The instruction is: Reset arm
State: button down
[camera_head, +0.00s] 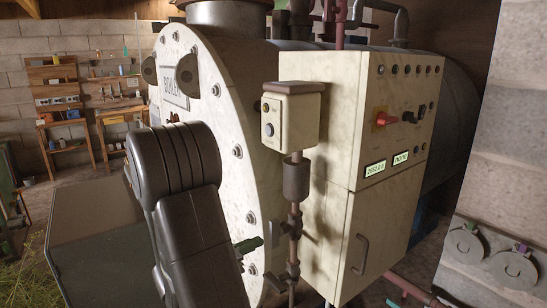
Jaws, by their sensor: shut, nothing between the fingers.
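My dark grey arm rises from the bottom edge at left of centre and covers part of the boiler's front. My gripper is not in view. A small box with knobs (290,115) sits on a pipe in front.
A grey-green box (95,240) stands at lower left. Wooden shelves (58,105) and a bench line the far block wall.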

jog(key=shift+x, duration=1.15)
